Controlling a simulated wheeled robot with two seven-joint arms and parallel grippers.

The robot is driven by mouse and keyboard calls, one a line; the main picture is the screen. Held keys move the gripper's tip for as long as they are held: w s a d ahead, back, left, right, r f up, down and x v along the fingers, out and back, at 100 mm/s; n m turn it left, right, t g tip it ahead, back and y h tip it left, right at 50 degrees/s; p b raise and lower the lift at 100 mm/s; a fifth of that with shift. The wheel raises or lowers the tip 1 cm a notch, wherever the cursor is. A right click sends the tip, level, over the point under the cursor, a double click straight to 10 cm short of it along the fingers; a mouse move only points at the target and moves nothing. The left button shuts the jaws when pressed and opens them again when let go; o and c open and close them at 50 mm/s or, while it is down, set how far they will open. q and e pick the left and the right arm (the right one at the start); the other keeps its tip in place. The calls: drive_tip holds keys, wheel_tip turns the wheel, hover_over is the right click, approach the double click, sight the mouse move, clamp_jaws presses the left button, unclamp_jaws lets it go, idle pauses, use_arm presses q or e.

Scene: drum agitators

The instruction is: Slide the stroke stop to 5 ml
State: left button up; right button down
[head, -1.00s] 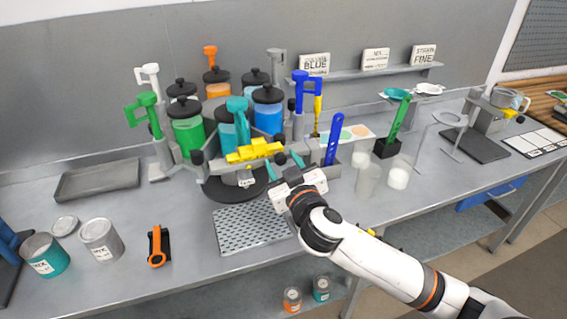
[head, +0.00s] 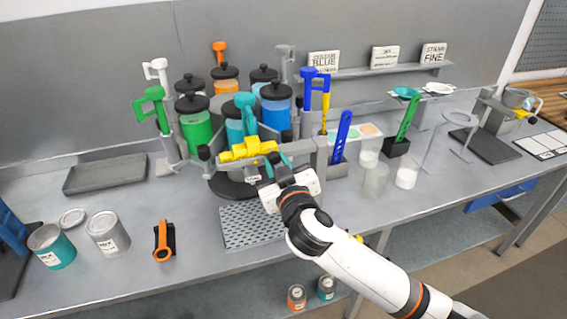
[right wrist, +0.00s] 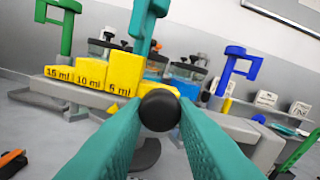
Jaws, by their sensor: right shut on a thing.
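The stroke stop is a yellow stepped block (head: 248,149) on the grey front bar of the jar carousel. In the right wrist view its steps (right wrist: 90,74) read 15 ml, 10 ml and, on the right, what looks like 5 ml. The teal pump handle (head: 245,104) stands upright behind the block; in the wrist view it (right wrist: 145,30) rises near the right-hand step. Whether it lines up exactly with that step I cannot tell. My right gripper (head: 270,166) is shut with its teal fingers on a round black knob (right wrist: 160,109) in front of the block. My left gripper is not in view.
Green (head: 152,108), blue (head: 314,86) and other pump handles stand around the jars. A perforated grey tray (head: 250,226) lies below my right gripper. A blue scoop (head: 341,136) and clear cups stand to the right. Open bench lies left of the tray, around an orange-handled tool (head: 163,243).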

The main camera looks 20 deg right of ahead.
drive_tip(key=shift+a, duration=0.1)
drive_tip(key=c, duration=1.6)
unclamp_jaws()
drive_tip(key=o, duration=0.4)
drive_tip(key=shift+a, duration=0.25)
drive_tip(key=shift+s+d, duration=0.1)
drive_tip(key=shift+d, duration=0.05)
drive_tip(key=shift+s+f, duration=0.1)
drive_tip(key=shift+s, duration=0.2)
drive_tip(key=s+b, duration=0.4)
drive_tip(key=s, duration=0.7)
drive_tip(key=shift+s+d, duration=0.1)
drive_tip(key=shift+s, duration=0.05)
